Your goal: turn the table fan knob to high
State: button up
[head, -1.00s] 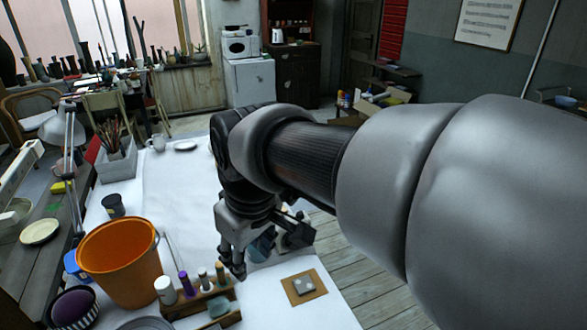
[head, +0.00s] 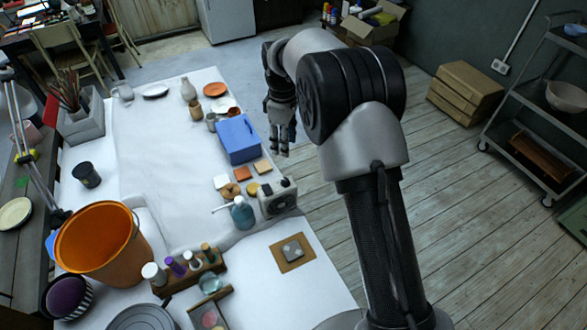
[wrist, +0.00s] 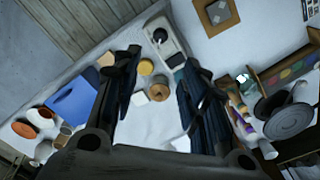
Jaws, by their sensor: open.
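A small off-white box-shaped unit (head: 278,198) with dark round parts stands at the right edge of the white-covered table. It looks like the table fan. It also shows at the top middle of the wrist view (wrist: 172,48), with a dark knob-like spot (wrist: 160,35) on its top; the knob's setting is too small to read. My gripper (head: 281,145) hangs fingers-down near the table's right edge, beyond the fan and beside the blue box. In the wrist view my gripper (wrist: 158,75) has its two dark fingers spread wide with nothing between them. The fan lies apart from the fingertips.
A blue box (head: 238,138) stands left of my gripper. A blue bottle (head: 242,213) stands beside the fan, with several small tiles and a round tan piece near it. An orange bucket (head: 100,240) stands at the left.

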aim_at(285, 180)
notch_tip(285, 180, down, 16)
jog(key=b, duration=0.2)
jog(key=shift+f+b, duration=0.1)
jog(key=shift+b, duration=0.25)
jog(key=shift+c, duration=0.4)
grip_shut()
